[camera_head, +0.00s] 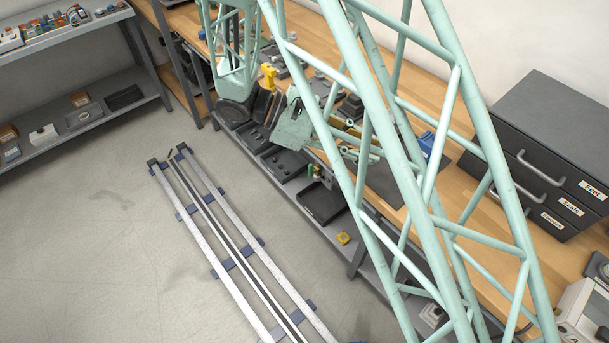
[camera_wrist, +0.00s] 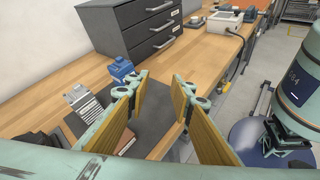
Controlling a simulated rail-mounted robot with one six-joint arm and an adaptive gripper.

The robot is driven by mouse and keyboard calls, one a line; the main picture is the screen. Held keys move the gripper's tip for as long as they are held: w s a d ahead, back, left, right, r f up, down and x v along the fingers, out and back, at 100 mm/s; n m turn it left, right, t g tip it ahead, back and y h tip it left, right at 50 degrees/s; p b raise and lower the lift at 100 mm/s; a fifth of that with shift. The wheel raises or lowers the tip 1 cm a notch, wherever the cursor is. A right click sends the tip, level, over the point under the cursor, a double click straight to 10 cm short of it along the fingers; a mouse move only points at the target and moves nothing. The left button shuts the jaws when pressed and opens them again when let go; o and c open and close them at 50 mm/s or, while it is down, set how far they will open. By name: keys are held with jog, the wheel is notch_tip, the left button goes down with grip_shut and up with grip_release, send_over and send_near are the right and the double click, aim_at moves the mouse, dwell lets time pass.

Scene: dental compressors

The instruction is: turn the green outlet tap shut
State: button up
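My gripper (camera_head: 360,140) is over the workbench in the head view, partly hidden behind my arm's lattice. In the wrist view my gripper (camera_wrist: 160,84) has its two yellow-padded fingers spread apart with nothing between them. I cannot make out the green outlet tap for certain in either view. A small brass-and-green fitting (camera_head: 314,171) shows near the bench's front edge in the head view, left of and below my gripper. It is too small to tell whether it is the tap.
A wooden workbench (camera_wrist: 205,60) carries a dark drawer cabinet (camera_wrist: 130,28), a blue block (camera_wrist: 122,69), a grey finned part (camera_wrist: 84,102) and a dark mat (camera_wrist: 148,122). Floor rails (camera_head: 228,250) run beside the bench. A grey shelf (camera_head: 85,112) stands at the left.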

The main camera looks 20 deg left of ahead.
jog(key=a+f+n+t+b, duration=0.1)
jog(key=a+f+n+t, duration=0.5)
jog(key=a+f, duration=0.75)
jog(key=n+t+y, duration=0.3)
jog(key=n+t, duration=0.4)
send_near(309, 172)
jog(key=v, duration=0.5)
jog(key=shift+s+a+r+b, duration=0.1)
jog(key=shift+s+r+b, duration=0.15)
jog(key=shift+b, duration=0.2)
jog(key=shift+w, duration=0.15)
jog(key=shift+f+b+x, duration=0.1)
jog(key=shift+b+x, duration=0.2)
jog(key=shift+x, duration=3.1)
jog(key=shift+f+b+x, duration=0.15)
jog(key=shift+b+x, duration=0.15)
jog(key=shift+x, duration=3.15)
grip_shut()
